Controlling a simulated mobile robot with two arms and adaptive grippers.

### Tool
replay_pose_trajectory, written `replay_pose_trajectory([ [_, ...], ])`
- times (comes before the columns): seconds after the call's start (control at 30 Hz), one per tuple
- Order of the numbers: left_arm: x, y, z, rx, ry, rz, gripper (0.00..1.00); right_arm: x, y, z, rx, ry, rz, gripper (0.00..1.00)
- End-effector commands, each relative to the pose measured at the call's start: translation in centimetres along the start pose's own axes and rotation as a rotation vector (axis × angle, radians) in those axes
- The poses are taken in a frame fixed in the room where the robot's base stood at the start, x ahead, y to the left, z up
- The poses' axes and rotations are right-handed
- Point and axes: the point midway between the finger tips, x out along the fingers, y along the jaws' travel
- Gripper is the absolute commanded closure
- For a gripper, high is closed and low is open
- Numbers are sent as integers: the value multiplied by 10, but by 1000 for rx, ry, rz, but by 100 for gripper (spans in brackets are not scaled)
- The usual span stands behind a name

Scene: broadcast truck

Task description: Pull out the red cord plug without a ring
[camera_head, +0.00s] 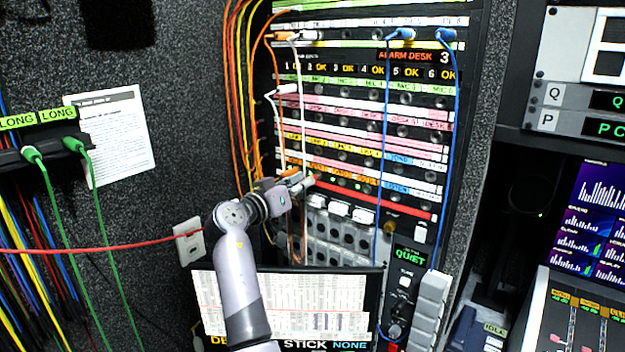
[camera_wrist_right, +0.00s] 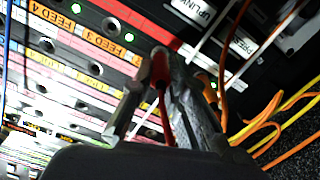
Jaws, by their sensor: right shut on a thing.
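My right gripper (camera_head: 305,183) is at the lower rows of the patch panel (camera_head: 345,205), by the red strip. In the right wrist view its fingers (camera_wrist_right: 158,76) are closed around a red plug (camera_wrist_right: 160,68). A red cord (camera_wrist_right: 167,122) runs back from this plug between the fingers. I see no ring on the visible part of the plug. In the head view a red cord (camera_head: 95,247) comes in from the left edge toward my right arm. My left gripper is not in view.
Orange and white cords (camera_head: 228,100) hang along the panel's left side, close to my arm. Blue cords (camera_head: 384,130) hang at its right. A screen (camera_head: 372,300) stands below the panel. Green cords (camera_head: 100,225) plug into a box at the left.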

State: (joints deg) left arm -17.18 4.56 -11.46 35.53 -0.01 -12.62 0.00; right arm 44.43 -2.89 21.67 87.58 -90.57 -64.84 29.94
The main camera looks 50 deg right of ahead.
Motion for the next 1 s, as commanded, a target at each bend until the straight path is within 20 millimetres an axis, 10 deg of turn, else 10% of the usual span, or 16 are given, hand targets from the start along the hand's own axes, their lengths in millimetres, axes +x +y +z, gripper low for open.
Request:
replay_pose_trajectory([
  [1.0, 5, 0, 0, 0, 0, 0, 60, -16, 0, 0, 0, 1, -1, 100],
])
